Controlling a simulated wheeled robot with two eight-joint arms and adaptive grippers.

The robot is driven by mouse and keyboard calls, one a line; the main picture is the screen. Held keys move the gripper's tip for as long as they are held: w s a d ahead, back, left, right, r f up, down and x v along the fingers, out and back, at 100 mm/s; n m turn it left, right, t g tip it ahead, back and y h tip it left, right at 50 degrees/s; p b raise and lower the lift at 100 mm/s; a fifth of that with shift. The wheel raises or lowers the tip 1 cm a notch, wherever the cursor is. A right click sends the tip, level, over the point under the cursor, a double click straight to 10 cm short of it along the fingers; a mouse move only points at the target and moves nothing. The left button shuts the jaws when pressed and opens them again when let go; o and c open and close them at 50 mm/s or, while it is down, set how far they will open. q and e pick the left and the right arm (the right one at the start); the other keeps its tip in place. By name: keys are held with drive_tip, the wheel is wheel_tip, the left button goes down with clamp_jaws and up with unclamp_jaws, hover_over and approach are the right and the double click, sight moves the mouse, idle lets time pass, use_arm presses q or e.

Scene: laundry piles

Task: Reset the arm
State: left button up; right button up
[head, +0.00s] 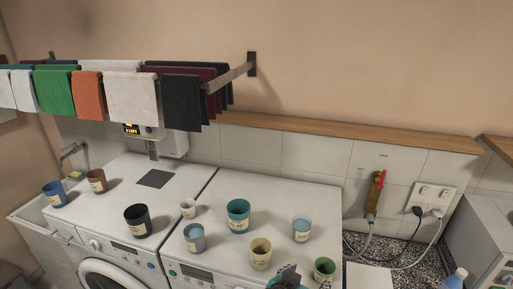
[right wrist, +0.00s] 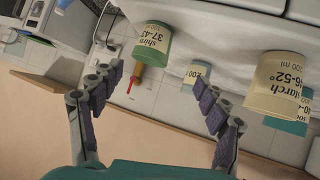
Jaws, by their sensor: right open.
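My right gripper (head: 287,276) shows at the bottom edge of the head view, at the front of the right-hand white machine top, just right of the cream cup (head: 260,254) and left of the green cup (head: 324,268). In the right wrist view its two purple-padded fingers (right wrist: 157,80) are spread wide with nothing held between them. That view is turned over. The green cup (right wrist: 153,42) and a light blue cup (right wrist: 197,73) appear beyond the fingers, and the cream cup (right wrist: 278,85) is to the right. My left gripper is out of sight.
Several more cups stand on the machine tops, including a teal cup (head: 238,216) and a black cup (head: 137,220). A rack (head: 230,76) of hanging towels is above. A sink (head: 32,218) is at left; a red-handled tap (head: 377,190) and plugs (head: 430,200) are at right.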

drive_tip(key=s+d+f+n+g+y, duration=0.2)
drive_tip(key=s+d+n+y, duration=0.4)
drive_tip(key=s, duration=0.4)
use_arm(q)
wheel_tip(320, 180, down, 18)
drive_tip(key=b, duration=1.8)
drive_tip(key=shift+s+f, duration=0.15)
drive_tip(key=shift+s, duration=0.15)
use_arm(e)
wheel_tip(320, 180, down, 18)
drive_tip(key=a+y, duration=0.1)
drive_tip(key=shift+w+a+f, duration=0.2)
drive_tip(key=shift+w+a, duration=0.15)
